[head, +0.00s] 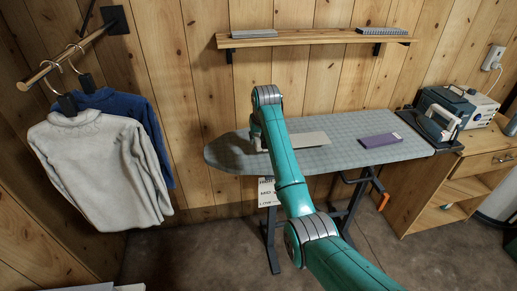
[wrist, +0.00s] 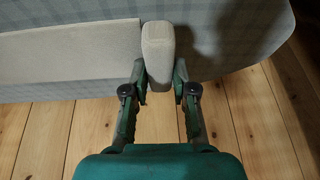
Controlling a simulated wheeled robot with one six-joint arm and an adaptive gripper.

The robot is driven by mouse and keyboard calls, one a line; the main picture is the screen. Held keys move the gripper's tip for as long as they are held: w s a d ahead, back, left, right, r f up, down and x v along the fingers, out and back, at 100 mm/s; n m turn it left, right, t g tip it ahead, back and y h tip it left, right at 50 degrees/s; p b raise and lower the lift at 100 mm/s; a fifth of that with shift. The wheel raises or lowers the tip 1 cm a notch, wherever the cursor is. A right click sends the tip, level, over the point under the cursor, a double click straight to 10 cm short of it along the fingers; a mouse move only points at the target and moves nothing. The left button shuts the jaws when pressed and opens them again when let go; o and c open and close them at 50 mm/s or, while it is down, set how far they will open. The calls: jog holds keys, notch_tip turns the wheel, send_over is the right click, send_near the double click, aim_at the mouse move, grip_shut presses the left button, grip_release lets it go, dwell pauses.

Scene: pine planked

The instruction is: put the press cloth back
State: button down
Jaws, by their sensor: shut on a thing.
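A pale flat sheet (head: 300,140), which looks like the press cloth, lies over the grey checked ironing board (head: 345,128). It fills the left of the wrist view (wrist: 70,50). My gripper (wrist: 159,85) is shut on a pale, rounded block (wrist: 158,52) at the sheet's edge. I cannot tell whether the block is joined to the sheet or only beside it. In the head view my arm hides most of the gripper, at the sheet's left end. A purple folded item (head: 380,140) lies on the board to the right of the sheet.
A wall shelf (head: 310,39) holds two flat stacks. Grey (head: 95,165) and blue sweaters hang from a rail at the left. An iron (head: 438,122) stands by a blue machine on a wooden cabinet (head: 435,185) at the right. The board's left end is clear.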

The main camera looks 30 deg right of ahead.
aim_at(258, 155)
notch_tip(258, 155, down, 5)
jog(key=shift+d+r, duration=0.1)
jog(key=c, duration=0.9)
grip_release()
jog(key=v, duration=1.2)
jog(key=shift+r, duration=0.1)
